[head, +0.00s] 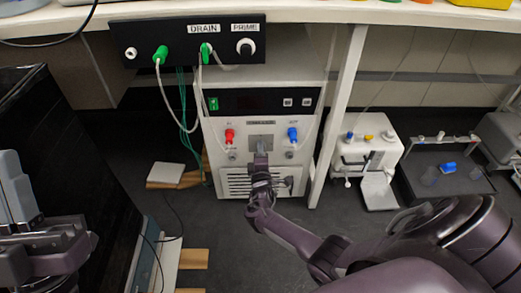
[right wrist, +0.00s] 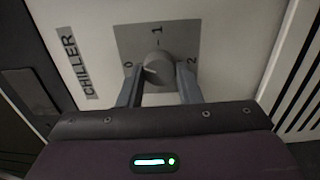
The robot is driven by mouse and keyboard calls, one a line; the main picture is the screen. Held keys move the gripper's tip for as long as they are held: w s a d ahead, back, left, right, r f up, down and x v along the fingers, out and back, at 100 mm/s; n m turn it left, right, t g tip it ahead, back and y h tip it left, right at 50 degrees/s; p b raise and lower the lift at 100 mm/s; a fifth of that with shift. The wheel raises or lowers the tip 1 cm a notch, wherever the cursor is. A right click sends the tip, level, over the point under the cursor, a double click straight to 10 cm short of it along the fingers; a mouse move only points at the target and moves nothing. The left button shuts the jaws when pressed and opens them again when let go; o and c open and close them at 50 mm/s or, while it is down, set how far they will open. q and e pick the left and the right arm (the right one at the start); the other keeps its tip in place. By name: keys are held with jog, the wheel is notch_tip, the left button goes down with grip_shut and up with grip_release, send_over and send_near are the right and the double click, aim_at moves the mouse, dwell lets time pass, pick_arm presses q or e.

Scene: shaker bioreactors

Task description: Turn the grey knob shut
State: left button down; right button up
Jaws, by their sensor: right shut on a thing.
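The grey knob (right wrist: 158,69) sits on a square grey plate (right wrist: 128,42) on the white chiller front, with 0 marked left, 1 above and 2 right. A faint light mark on the knob appears on its left part, but I cannot read its exact angle. My right gripper (right wrist: 158,82) has one finger on each side of the knob and is shut on it. In the head view my right gripper (head: 261,159) reaches up to the plate. A grey and dark mechanism at the lower left (head: 45,250) may be part of my left arm; its jaws cannot be made out.
Red (head: 229,135) and blue (head: 293,135) fittings flank the plate. Above is a black DRAIN/PRIME panel (head: 186,55) with green connectors and hanging tubes. A white bench leg (head: 340,110) stands close right of the chiller; a white pump unit (head: 365,152) is beyond it.

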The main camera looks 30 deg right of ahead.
pick_arm(q)
jog(key=w+d+f+g+y, duration=0.1)
jog(key=w+f+g+y, duration=0.1)
jog(key=w+f+g, duration=0.1)
jog(key=shift+w+d+f+p, duration=0.4)
jog(key=shift+w+f, duration=0.05)
jog(key=shift+f, duration=0.7)
pick_arm(e)
jog(key=shift+n, duration=2.5)
jog(key=o, duration=1)
jog(key=shift+f, duration=0.1)
jog(key=shift+c, duration=0.2)
